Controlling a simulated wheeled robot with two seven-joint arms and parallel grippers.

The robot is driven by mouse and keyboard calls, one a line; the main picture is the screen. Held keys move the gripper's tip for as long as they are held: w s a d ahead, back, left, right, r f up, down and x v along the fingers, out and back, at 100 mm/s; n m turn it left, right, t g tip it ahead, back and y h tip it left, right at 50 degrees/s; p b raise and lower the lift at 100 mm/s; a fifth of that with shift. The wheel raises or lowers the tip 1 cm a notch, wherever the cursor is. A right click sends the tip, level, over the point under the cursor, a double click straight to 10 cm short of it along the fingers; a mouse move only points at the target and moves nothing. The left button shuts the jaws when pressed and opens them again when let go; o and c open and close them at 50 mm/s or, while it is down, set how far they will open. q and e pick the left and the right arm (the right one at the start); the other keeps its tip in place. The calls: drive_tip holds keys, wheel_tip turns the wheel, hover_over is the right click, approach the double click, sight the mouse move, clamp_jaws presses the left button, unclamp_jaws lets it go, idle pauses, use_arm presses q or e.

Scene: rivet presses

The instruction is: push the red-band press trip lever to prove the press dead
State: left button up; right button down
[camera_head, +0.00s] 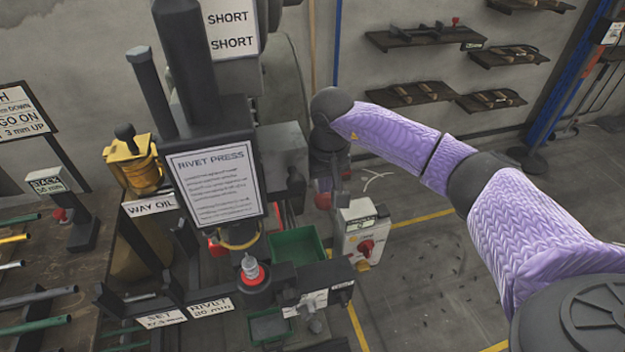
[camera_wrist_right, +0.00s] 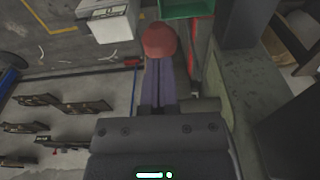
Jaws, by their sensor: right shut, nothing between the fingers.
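The rivet press (camera_head: 215,130) stands at the left centre of the head view, with a printed RIVET PRESS sign on its front. A red rounded knob (camera_wrist_right: 158,38) shows in the wrist view, just beyond my right fingertips. It looks like the trip lever's end, but its shaft is hidden. Red also shows beside the gripper in the head view. My right gripper (camera_wrist_right: 158,68) is shut and empty, its fingers pointing at the knob; I cannot tell whether they touch. In the head view my right gripper (camera_head: 341,185) hangs at the press's right side, partly hidden. My left gripper is out of view.
A pale box with a red rotary switch (camera_head: 366,248) stands right of the press. A green tray (camera_head: 297,245) sits close by. A yellow oil can (camera_head: 135,165) and a rod rack are at the left. Wall shelves (camera_head: 425,36) hang behind; the floor at right is open.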

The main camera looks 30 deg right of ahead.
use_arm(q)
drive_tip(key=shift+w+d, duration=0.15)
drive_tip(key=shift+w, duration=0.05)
use_arm(e)
drive_tip(key=shift+s+f+b, duration=0.15)
drive_tip(key=shift+f+b, duration=0.45)
drive_tip(key=shift+f, duration=0.3)
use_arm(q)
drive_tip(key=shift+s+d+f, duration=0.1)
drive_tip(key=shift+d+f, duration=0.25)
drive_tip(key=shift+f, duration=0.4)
